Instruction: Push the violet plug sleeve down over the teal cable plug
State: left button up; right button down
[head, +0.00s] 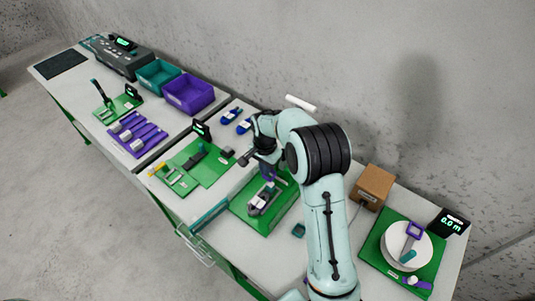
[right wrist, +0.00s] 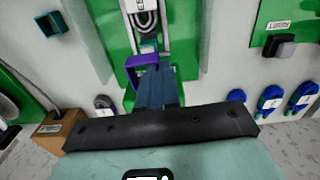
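The violet plug sleeve (right wrist: 141,61), a square frame, is at the fingertips of my right gripper (right wrist: 158,72) in the right wrist view. The dark fingers are close together, seemingly shut on it, and hide part of the frame. The teal cable plug (right wrist: 148,46) shows just beyond the sleeve, at the end of the grey fixture; I cannot tell whether they touch. In the head view my right gripper (head: 266,165) points down over the far end of the fixture (head: 264,199) on a green board (head: 245,212). My left gripper is not in view.
A brown box (head: 373,186) and a white reel (head: 405,246) on a green board stand to the right. A small teal block (head: 299,231) lies right of the fixture. Blue cable pieces (head: 243,126) lie behind. Violet (head: 189,93) and teal (head: 158,75) bins stand farther left.

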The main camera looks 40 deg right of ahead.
jog(key=shift+d+m, duration=0.3)
jog(key=shift+d, duration=0.05)
jog(key=shift+f, duration=2)
jog(key=shift+f, duration=0.85)
jog(key=shift+s, duration=0.1)
dwell(0.4)
jog(key=c, duration=1.4)
grip_release()
jog(key=shift+o, duration=0.6)
jog(key=shift+a, duration=0.1)
jog(key=shift+b, duration=0.3)
